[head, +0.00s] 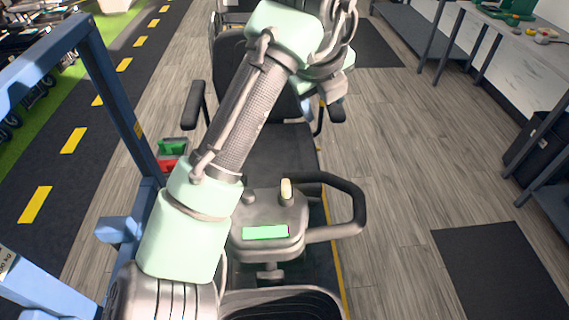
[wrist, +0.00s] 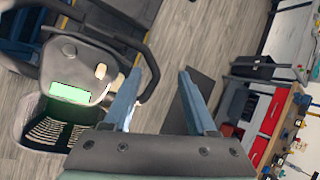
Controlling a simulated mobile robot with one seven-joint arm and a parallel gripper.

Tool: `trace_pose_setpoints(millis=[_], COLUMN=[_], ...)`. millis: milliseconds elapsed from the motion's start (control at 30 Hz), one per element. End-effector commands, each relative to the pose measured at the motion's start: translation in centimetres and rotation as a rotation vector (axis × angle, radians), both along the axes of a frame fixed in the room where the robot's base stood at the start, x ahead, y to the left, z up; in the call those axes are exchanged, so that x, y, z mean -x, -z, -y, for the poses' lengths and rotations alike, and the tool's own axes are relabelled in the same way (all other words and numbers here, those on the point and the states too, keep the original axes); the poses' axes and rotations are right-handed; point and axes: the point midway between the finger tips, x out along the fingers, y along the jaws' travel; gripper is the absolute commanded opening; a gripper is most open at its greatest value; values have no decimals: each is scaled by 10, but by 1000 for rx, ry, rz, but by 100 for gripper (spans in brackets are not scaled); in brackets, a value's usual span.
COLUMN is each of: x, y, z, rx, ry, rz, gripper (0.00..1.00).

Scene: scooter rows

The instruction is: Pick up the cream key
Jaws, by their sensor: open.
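The cream key (head: 286,188) stands upright in the grey scooter console (head: 262,216), right of a small dark knob and above a green display (head: 265,232). In the wrist view the cream key (wrist: 100,70) is left of my gripper (wrist: 160,74), outside the space between the fingers. My gripper is open with nothing between its blue fingers. In the head view my gripper is beyond the console, over the scooter seat, and mostly hidden by my wrist.
A handlebar loop (head: 350,205) curves right of the console. The scooter seat (head: 258,75) and armrests stand behind it. A blue frame (head: 110,95) rises at the left.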

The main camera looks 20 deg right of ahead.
Motion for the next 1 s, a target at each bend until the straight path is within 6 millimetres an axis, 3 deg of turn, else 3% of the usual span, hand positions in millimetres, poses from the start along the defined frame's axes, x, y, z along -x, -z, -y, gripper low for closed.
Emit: trace_pose_setpoints(millis=[100,300,467,733,1000], x=[10,24,26,20,16], y=[27,46,62,109,130], z=[-32,-66,-73,-71,-69], rx=[-210,-377,-405,-404,-403], ry=[162,336,377,375,374], rz=[-105,-230,-260,-260,-256], gripper=[57,57,57,57,57])
